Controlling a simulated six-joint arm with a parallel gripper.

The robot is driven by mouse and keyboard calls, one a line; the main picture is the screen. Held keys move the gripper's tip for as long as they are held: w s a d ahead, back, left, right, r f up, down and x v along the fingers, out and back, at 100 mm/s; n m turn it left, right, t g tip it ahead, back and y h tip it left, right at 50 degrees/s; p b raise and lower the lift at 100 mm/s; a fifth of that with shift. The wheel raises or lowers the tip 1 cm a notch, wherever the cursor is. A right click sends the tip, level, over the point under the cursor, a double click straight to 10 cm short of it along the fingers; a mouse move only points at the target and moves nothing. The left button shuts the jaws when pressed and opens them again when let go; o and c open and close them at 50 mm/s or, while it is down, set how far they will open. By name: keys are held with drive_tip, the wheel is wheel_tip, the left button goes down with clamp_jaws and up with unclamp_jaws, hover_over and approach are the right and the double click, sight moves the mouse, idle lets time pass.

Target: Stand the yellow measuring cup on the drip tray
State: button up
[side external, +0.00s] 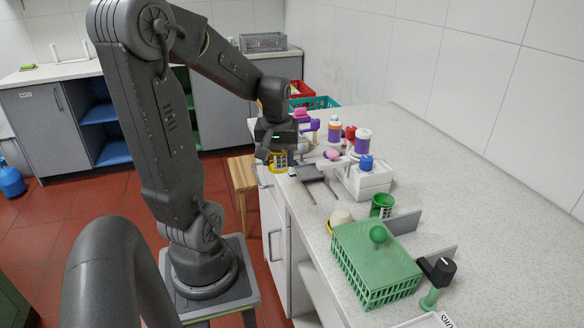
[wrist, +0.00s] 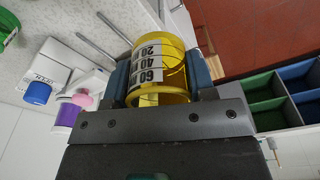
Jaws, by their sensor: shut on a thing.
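The yellow measuring cup (side external: 278,161) hangs in my gripper (side external: 274,152) near the left edge of the counter in the side view. In the wrist view the cup (wrist: 160,72) sits between the two blue-grey fingers of my gripper (wrist: 161,78), with dark 20, 40 and 60 marks on a white label. The fingers are shut on its sides. A flat grey piece with two thin rods (side external: 313,173), which looks like the drip tray, lies on the counter just right of the cup. Two rods (wrist: 97,50) show beside the cup in the wrist view.
A white box (side external: 370,182) with a blue-capped item (side external: 366,163) stands right of the tray. Purple, orange and pink containers crowd behind it. A green cup (side external: 382,206) and a lidded green basket (side external: 375,262) stand nearer the camera.

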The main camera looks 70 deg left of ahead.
approach(309, 171)
drive_tip(key=shift+s, duration=0.25)
drive_tip(key=shift+w+a+f, duration=0.15)
drive_tip(key=shift+w+f, duration=0.1)
drive_tip(key=shift+f, duration=2.95)
drive_tip(key=o, duration=1)
drive_tip(key=shift+c, duration=0.2)
